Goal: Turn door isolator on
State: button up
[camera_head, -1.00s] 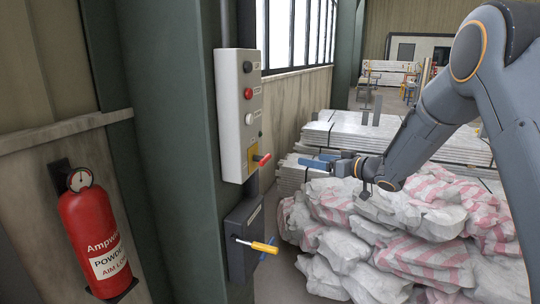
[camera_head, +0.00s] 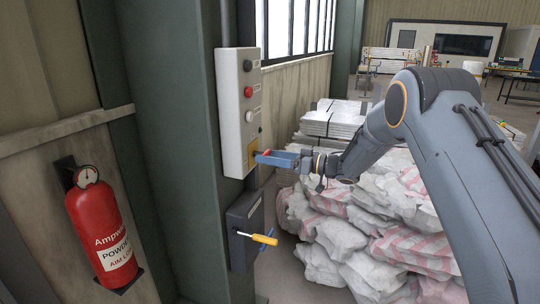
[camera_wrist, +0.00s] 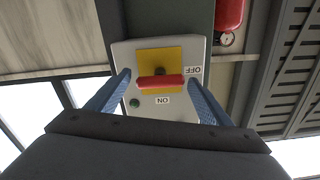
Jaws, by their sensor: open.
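The grey control box (camera_head: 230,105) is mounted on the green column, with several buttons on its front. The isolator's red handle (camera_wrist: 160,82) stands out from a yellow plate (camera_wrist: 155,58) near the box's end. In the wrist view, the handle lies crosswise, with "OFF" and "ON" labels beside the plate. My gripper (camera_head: 268,158) is at the lower part of the box and partly hides the handle in the head view. Its blue fingers are open, one to each side of the handle, with gaps visible in the wrist view (camera_wrist: 159,80).
A dark lower box (camera_head: 240,250) with a yellow-tipped lever (camera_head: 262,239) sits just below my gripper. A red fire extinguisher (camera_head: 103,235) hangs at the left. Wrapped sacks (camera_head: 345,235) are piled at the right, beneath my arm.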

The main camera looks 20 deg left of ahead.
jog(key=shift+a, duration=0.2)
jog(key=c, duration=1)
jog(key=shift+o, duration=0.2)
jog(key=shift+n+b, duration=0.3)
jog(key=shift+b, duration=0.15)
jog(key=n+b, duration=1.7)
jog(key=shift+w, duration=0.1)
jog(key=shift+r+n+b, duration=0.1)
jog(key=shift+n+b, duration=0.2)
jog(key=shift+b, duration=0.05)
